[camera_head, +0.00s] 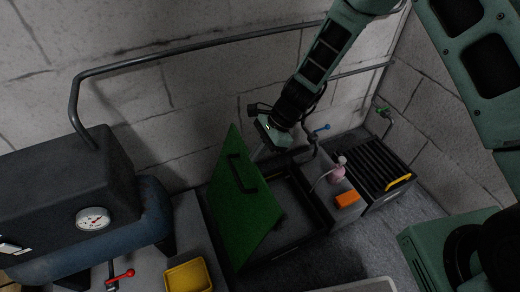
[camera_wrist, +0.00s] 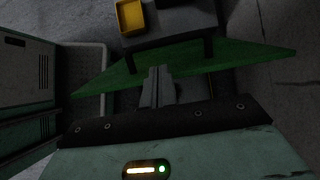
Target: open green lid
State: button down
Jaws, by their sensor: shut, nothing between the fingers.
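The green lid (camera_head: 246,205) stands raised and tilted at the left side of a dark open box (camera_head: 306,240). A dark handle (camera_head: 240,173) is on the lid's visible face. My gripper (camera_head: 257,154) is at the lid's upper right, above the back of the box, fingers pointing down toward the lid. In the wrist view, the shut, empty fingers (camera_wrist: 158,73) lie across the green lid (camera_wrist: 215,62), seen as a thin slanted band. I cannot tell whether they touch it.
Left are a blue tank with a gauge (camera_head: 92,218), a red valve handle (camera_head: 121,276) and a yellow bin (camera_head: 188,276). Right are a pink object (camera_head: 336,174), an orange block (camera_head: 347,199) and a black slatted crate (camera_head: 372,166). A pipe rail (camera_head: 190,47) runs along the wall.

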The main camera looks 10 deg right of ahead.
jog(key=b, duration=0.1)
send_over(246, 180)
jog(key=f, duration=0.5)
jog(key=shift+d, duration=0.2)
jog(key=shift+a, duration=0.15)
jog(key=shift+s+a+r, duration=0.1)
jog(key=shift+a+r, duration=0.1)
jog(key=s+a+p, duration=0.2)
jog(key=a+p, duration=0.2)
jog(key=a, duration=0.5)
jog(key=s+a+h+p, duration=0.1)
jog(key=s+a+p, duration=0.2)
jog(key=a, duration=0.7)
jog(key=shift+s+r+p, duration=0.25)
jog(key=shift+r+p, duration=0.15)
jog(key=shift+p, duration=0.4)
jog(key=shift+r, duration=0.1)
